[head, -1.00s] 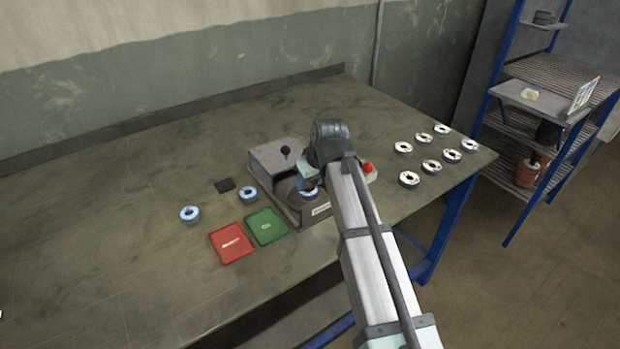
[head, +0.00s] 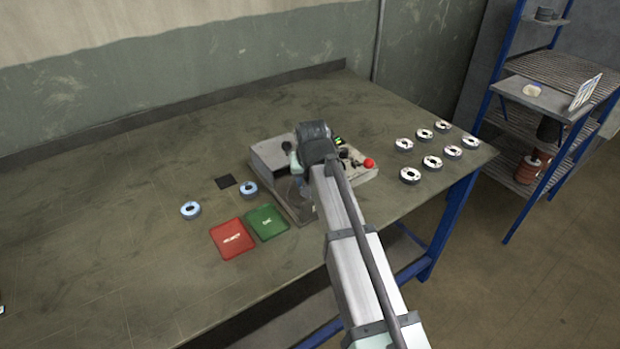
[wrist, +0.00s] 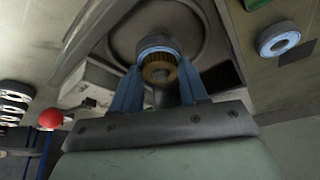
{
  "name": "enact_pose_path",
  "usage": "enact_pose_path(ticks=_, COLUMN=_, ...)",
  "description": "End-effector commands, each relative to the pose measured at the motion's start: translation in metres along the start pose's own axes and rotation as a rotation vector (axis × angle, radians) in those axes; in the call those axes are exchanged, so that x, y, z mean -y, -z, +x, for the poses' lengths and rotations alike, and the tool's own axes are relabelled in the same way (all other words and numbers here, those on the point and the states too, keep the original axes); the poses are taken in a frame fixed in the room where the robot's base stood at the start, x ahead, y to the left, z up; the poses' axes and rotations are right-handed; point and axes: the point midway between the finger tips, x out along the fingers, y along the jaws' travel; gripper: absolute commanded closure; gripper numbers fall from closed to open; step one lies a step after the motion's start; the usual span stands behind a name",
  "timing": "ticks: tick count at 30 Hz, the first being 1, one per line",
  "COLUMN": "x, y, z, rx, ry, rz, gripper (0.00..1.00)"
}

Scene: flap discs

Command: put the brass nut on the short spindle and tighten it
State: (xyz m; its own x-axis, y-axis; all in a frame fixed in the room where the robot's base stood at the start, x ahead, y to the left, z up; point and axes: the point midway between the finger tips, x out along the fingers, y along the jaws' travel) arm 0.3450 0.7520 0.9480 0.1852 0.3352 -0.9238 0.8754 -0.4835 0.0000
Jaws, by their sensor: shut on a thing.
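In the wrist view my gripper (wrist: 158,78) has its two blue fingers closed on the brass nut (wrist: 158,71), one finger on each side. The nut overlaps a blue-grey flap disc (wrist: 156,42) just beyond it, over the round recess of the machine (wrist: 203,20). The short spindle is hidden behind the nut and disc. I cannot tell whether the nut touches the disc or sits on the spindle's thread. In the head view the grey machine (head: 268,152) stands on the bench, and my arm covers the fingers and nut.
A red tray (head: 232,238) and a green tray (head: 266,222) lie left of the machine. Two loose discs (head: 190,210) and (head: 248,188) lie near a black square (head: 225,182). Several discs (head: 432,162) stand at right. A red button (head: 368,162) sits on the machine's right side.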

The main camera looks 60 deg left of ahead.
Motion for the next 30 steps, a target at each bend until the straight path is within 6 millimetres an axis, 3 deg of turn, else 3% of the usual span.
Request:
enact_pose_path(ticks=18, x=0.0059, y=0.0011, z=0.0012, rx=0.001, ry=-0.208, rz=0.501, gripper=0.90)
enact_pose_path(ticks=30, x=0.0054, y=-0.0001, z=0.0012, rx=0.001, ry=-0.226, rz=0.545, gripper=0.90)
